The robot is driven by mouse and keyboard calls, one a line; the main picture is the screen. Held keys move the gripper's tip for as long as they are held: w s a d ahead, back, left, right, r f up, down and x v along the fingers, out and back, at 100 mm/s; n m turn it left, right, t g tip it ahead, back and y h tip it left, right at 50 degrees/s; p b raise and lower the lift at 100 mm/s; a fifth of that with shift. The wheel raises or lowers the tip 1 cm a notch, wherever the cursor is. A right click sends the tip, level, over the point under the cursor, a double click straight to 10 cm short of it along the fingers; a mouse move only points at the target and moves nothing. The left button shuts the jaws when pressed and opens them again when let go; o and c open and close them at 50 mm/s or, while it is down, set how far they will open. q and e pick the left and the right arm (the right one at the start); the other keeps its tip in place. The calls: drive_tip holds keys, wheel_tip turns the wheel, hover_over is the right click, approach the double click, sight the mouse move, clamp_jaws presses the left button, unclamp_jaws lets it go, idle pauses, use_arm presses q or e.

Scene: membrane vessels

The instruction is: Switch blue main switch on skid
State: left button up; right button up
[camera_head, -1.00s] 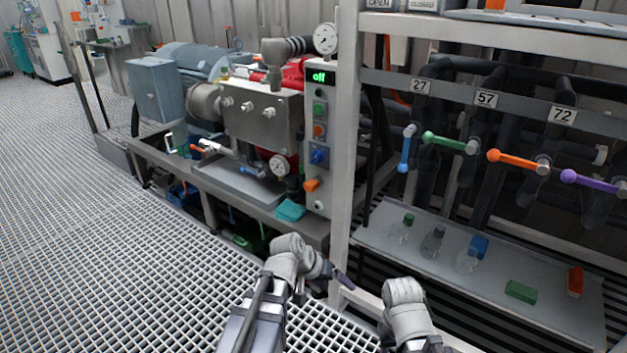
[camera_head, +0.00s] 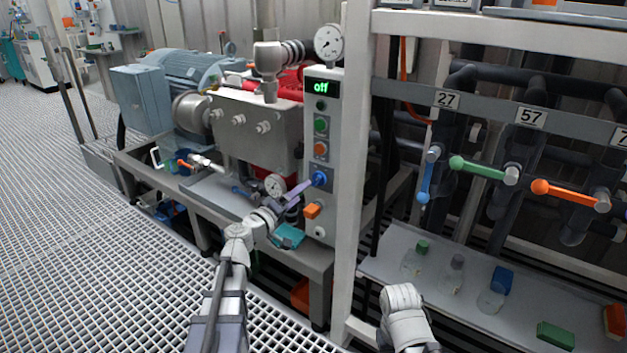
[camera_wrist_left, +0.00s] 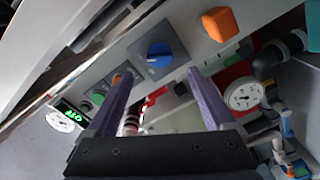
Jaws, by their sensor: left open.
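The blue main switch (camera_head: 319,178) is a rotary knob on the light grey control panel (camera_head: 347,140) of the skid. It also shows in the left wrist view (camera_wrist_left: 158,55), on a dark square plate. The panel's display (camera_head: 321,87) reads "off" in green. My left gripper (camera_head: 302,189) is open and empty, its purple fingers close to the switch. In the left wrist view the two fingertips (camera_wrist_left: 160,76) lie on either side of the knob in the picture; I cannot tell whether they touch it. My right arm shows at the bottom, but its gripper does not.
A green button (camera_head: 320,124), an orange button (camera_head: 321,148) and an orange switch (camera_head: 312,211) sit close to the blue switch. A pressure gauge (camera_head: 274,186) is left of the panel. A rack post (camera_head: 352,200) stands just right of it.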

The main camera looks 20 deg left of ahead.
sight(315, 181)
use_arm(q)
drive_tip(key=x, duration=0.8)
drive_tip(key=shift+s, duration=0.1)
drive_tip(key=shift+c, duration=0.4)
drive_tip(key=c, duration=1.3)
drive_tip(key=n, duration=0.5)
drive_tip(key=shift+n, duration=0.4)
drive_tip(key=n, duration=0.6)
